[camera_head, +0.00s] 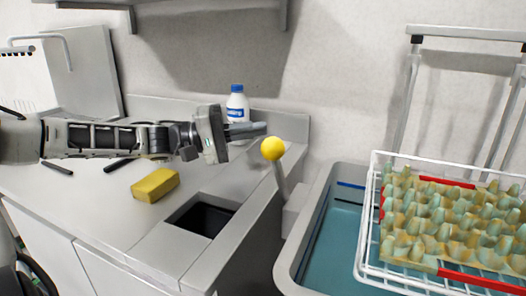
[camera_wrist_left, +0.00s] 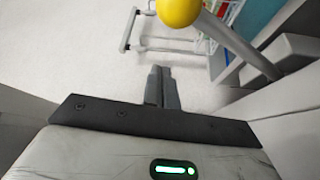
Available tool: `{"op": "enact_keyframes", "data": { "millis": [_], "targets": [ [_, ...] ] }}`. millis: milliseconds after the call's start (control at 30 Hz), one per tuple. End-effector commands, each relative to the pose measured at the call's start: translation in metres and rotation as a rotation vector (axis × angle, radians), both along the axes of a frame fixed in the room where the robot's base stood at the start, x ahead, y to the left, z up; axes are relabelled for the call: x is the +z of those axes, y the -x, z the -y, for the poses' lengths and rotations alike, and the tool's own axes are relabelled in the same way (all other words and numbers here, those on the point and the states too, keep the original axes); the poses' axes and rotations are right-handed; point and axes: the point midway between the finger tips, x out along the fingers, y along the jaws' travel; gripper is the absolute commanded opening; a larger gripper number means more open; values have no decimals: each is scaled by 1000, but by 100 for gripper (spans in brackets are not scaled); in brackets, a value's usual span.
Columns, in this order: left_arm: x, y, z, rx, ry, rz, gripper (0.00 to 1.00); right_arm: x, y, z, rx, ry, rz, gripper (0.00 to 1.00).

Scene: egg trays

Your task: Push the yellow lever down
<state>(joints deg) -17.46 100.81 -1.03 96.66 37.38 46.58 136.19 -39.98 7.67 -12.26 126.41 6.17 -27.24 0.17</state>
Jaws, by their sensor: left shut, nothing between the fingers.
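The lever has a yellow ball knob (camera_head: 272,148) on a grey rod (camera_head: 281,182) that rises, slightly tilted, from a light housing beside the blue basin. My left gripper (camera_head: 262,129) comes in from the left, shut and empty, with its fingertips just left of and slightly above the knob in the head view. In the left wrist view the shut fingers (camera_wrist_left: 162,88) point forward, and the yellow knob (camera_wrist_left: 179,10) is at the top, a little right of them. I cannot tell whether the fingertips touch the knob; they look apart. My right gripper is not in view.
A grey-rimmed basin (camera_head: 287,262) with a white wire rack (camera_head: 372,215) holding egg trays (camera_head: 446,226) stands at the right. A white bottle (camera_head: 237,102) with a blue cap, a yellow sponge (camera_head: 155,185) and a dark square opening (camera_head: 203,216) are on the counter (camera_head: 105,205).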

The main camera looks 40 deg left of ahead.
Motion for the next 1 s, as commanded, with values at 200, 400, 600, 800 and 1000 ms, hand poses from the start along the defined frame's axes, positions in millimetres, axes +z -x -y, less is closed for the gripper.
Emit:
{"op": "enact_keyframes", "data": {
  "millis": [200,400,600,800,1000],
  "targets": [
    [-1,-13,14,-2,-2,-3,0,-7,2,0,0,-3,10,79],
    [7,-15,24,-1,6,0,0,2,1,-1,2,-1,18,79],
    [5,2,32,-2,3,1,0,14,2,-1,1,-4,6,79],
    [0,12,36,-1,3,-1,0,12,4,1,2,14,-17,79],
    [-4,16,39,-2,2,1,0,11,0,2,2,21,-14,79]
  ]
}}
